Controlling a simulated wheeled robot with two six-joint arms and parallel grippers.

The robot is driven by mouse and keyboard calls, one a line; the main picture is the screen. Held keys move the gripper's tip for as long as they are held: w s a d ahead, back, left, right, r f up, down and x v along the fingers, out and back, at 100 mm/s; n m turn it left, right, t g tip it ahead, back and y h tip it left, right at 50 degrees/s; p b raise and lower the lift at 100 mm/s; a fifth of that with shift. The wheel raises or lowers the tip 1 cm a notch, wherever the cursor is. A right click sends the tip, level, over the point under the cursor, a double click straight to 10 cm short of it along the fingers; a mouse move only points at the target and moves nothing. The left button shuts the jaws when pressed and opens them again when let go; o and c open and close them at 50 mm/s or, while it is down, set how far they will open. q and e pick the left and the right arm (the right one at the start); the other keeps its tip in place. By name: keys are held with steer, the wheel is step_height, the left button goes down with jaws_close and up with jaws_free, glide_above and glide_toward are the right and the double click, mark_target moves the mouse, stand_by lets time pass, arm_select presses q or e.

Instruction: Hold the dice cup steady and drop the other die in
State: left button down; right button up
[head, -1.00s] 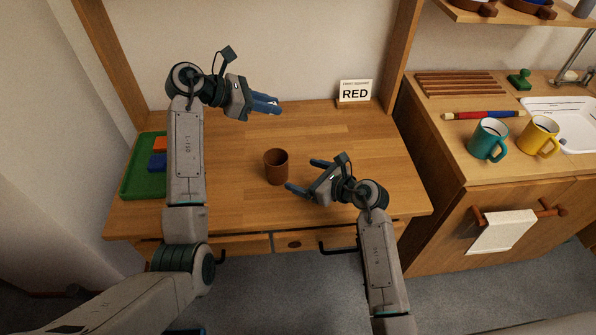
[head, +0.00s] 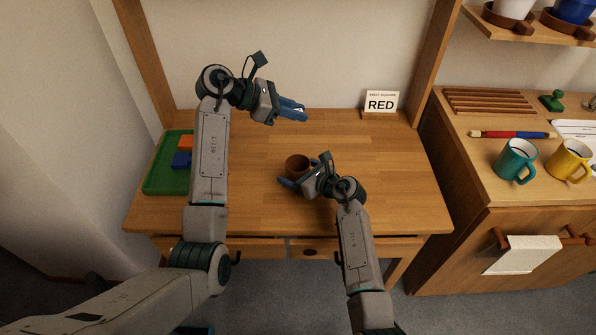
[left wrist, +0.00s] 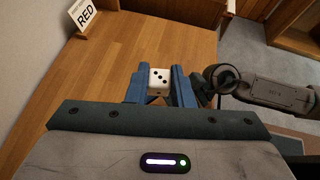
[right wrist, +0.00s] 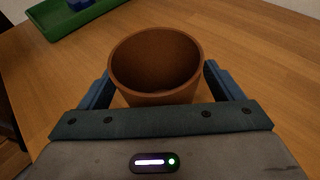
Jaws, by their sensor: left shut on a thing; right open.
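The brown dice cup (head: 297,166) stands upright on the wooden table. It fills the middle of the right wrist view (right wrist: 155,62), and the part of its inside that shows looks empty; its floor is dark. My right gripper (head: 302,172) is open, with one blue finger on each side of the cup (right wrist: 155,90). I cannot tell whether the fingers touch it. My left gripper (head: 303,113) is above the back of the table, shut on a white die with dark pips (left wrist: 159,78). In the head view the die is mostly hidden by the fingers.
A green tray (head: 160,180) with an orange block (head: 185,143) and a blue block (head: 181,160) is at the table's left. A card reading RED (head: 380,102) stands at the back right. A counter at the right holds a teal mug (head: 515,160) and a yellow mug (head: 569,160).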

steer(key=c, duration=1.1)
arm_select(q)
step_height(320, 180, down, 13)
stand_by(0.8)
steer(key=shift+r, duration=0.1)
steer(key=c, duration=1.2)
jaws_free()
steer(key=v, duration=1.2)
